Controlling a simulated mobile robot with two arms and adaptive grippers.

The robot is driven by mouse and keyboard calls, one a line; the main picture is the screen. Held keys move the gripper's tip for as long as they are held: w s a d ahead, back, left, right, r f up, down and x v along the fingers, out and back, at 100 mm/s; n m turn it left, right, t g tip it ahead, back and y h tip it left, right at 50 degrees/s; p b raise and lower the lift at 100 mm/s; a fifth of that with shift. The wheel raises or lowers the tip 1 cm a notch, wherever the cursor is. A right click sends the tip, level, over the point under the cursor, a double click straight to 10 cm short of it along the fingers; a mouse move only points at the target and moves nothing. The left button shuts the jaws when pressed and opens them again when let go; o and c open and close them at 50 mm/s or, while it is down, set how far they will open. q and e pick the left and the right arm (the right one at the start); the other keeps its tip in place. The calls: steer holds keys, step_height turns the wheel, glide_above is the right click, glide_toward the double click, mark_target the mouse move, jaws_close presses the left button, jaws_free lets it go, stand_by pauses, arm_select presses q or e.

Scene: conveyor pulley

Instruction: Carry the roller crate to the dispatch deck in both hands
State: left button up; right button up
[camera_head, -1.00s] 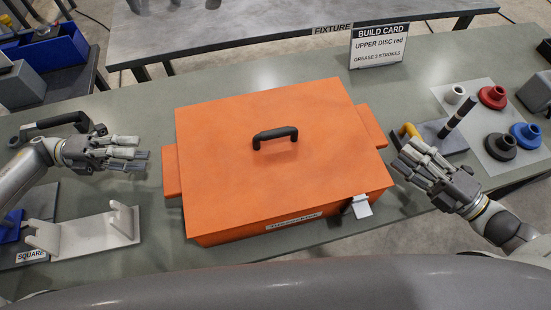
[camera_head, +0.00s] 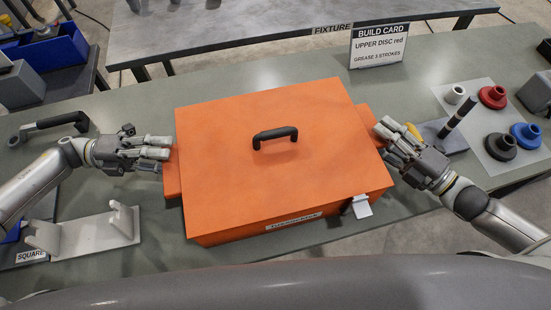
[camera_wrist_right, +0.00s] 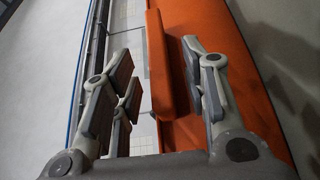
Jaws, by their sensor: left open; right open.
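The orange roller crate (camera_head: 275,185) sits on the green-grey bench with its lid shut, a black handle (camera_head: 275,138) on top and a ledge on each side. My left gripper (camera_head: 168,155) is open, its fingertips at the crate's left ledge (camera_head: 172,178). My right gripper (camera_head: 383,138) is open at the crate's right ledge (camera_head: 372,126). In the right wrist view the ledge (camera_wrist_right: 158,65) lies between the open fingers of my right gripper (camera_wrist_right: 160,75). I cannot tell whether any finger touches the crate.
A build card (camera_head: 378,47) stands behind the crate. A white cradle (camera_head: 90,232) is at the front left. Coloured discs lie on a pale mat (camera_head: 477,150) at the right. A grey table (camera_head: 270,25) stands beyond the bench. Bare bench shows behind the crate.

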arm_select(q)
steer(key=shift+c, duration=0.5)
arm_select(e)
steer(key=shift+c, duration=0.5)
arm_select(q)
jaws_close()
arm_select(e)
jaws_close()
arm_select(q)
steer(key=shift+w+r, duration=0.1)
steer(key=shift+r, duration=0.15)
arm_select(e)
steer(key=shift+w+r, duration=0.1)
steer(key=shift+r, duration=0.2)
